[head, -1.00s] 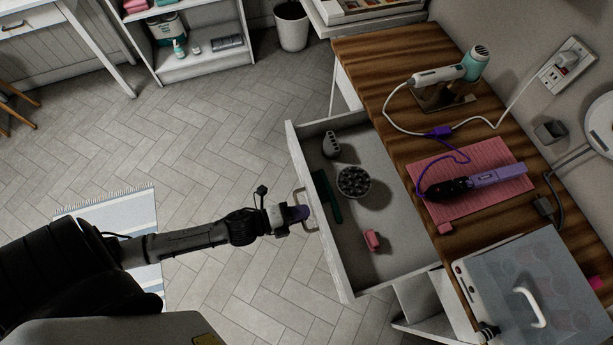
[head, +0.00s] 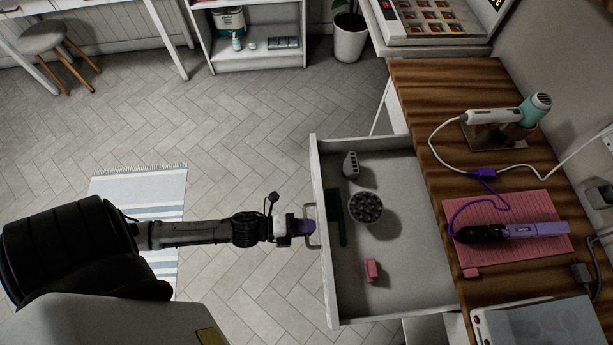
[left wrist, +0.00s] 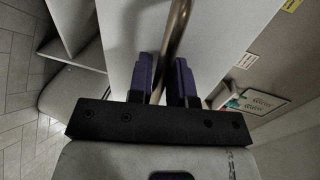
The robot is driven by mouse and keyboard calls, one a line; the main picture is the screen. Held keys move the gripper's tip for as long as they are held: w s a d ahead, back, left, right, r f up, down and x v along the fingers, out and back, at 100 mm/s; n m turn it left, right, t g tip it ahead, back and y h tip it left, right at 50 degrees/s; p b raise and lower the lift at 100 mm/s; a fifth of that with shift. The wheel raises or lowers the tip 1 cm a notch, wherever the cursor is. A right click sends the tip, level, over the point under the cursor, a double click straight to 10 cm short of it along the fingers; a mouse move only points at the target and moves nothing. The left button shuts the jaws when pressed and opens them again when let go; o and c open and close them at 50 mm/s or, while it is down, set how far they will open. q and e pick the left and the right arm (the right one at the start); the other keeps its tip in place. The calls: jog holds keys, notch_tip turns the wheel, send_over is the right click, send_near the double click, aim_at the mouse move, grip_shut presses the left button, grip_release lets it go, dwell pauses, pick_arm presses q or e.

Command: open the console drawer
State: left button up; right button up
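The white console drawer (head: 395,260) stands pulled out from under the wooden console top in the head view, its inside exposed. Its front panel (head: 326,270) faces left and carries a metal handle (head: 312,241). My left gripper (head: 308,228) is at this handle. In the left wrist view the handle bar (left wrist: 177,28) runs between the two purple fingers (left wrist: 163,78) of the left gripper. The fingers stand apart, with a small gap visible beside the bar, so they look open around it. My right gripper is not in view.
The drawer holds a bowl of dark pieces (head: 366,207), a grey item (head: 351,165), a dark green item (head: 335,216) and a pink item (head: 372,270). A hair dryer (head: 533,108) and purple styling tool (head: 520,231) are on the console top.

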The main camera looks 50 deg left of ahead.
pick_arm(q)
jog(key=shift+o, duration=1.4)
jog(key=shift+s, duration=0.1)
jog(key=b+v, duration=0.2)
jog(key=v, duration=1.1)
jog(key=shift+s+a, duration=0.2)
jog(key=shift+s, duration=0.05)
